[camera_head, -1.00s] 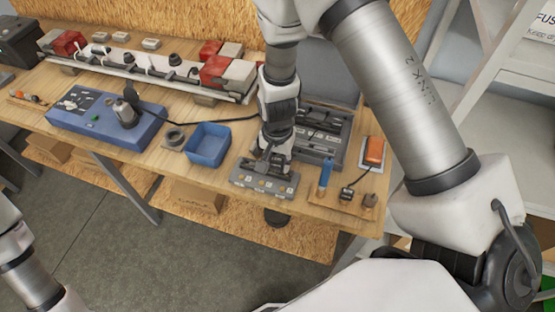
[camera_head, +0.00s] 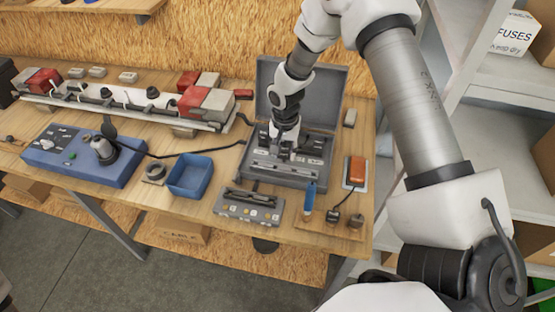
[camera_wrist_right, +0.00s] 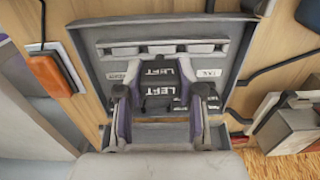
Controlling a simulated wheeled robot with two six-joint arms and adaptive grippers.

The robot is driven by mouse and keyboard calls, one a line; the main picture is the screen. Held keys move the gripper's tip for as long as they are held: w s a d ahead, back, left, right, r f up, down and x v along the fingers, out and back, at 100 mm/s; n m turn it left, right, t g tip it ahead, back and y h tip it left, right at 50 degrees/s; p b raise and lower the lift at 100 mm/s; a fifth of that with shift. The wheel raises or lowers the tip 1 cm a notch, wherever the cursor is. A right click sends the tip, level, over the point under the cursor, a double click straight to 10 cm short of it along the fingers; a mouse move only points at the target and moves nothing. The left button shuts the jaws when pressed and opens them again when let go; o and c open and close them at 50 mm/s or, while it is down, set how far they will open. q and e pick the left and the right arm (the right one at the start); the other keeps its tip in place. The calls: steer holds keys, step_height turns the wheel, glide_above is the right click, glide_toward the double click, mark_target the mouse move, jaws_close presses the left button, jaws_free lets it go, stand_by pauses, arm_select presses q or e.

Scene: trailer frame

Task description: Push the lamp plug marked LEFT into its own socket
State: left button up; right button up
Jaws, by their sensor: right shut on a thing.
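My right gripper (camera_head: 281,152) is over the open grey case (camera_head: 283,176) at the back right of the bench. In the right wrist view its fingers (camera_wrist_right: 160,94) are shut on a black plug (camera_wrist_right: 159,84) marked LEFT. More LEFT lettering shows around the plug, between two other labels, the right one reading TAIL (camera_wrist_right: 209,73). The fingers hide the plug's lower end, so I cannot tell whether it is inside the socket or just above it. A grey strip box (camera_head: 248,207) with several small labels stands in front of the case. My left gripper is out of view.
The case lid (camera_head: 318,92) stands up behind my gripper. A blue bin (camera_head: 190,175) and a blue unit (camera_head: 84,160) are to the left. A blue-handled tool (camera_head: 308,198) and an orange device (camera_head: 356,171) lie to the right. A long light bar (camera_head: 125,101) runs along the back.

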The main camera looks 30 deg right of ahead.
steer(key=w+d+b, duration=0.1)
steer(key=w+d, duration=0.5)
steer(key=d, duration=0.4)
steer(key=shift+d, duration=0.3)
steer(key=shift+w+d+f+b, duration=0.1)
steer(key=shift+f+b, duration=1.1)
steer(key=shift+f, duration=0.65)
steer(key=shift+r, duration=0.1)
steer(key=shift+f, duration=0.55)
steer(key=shift+f, duration=0.1)
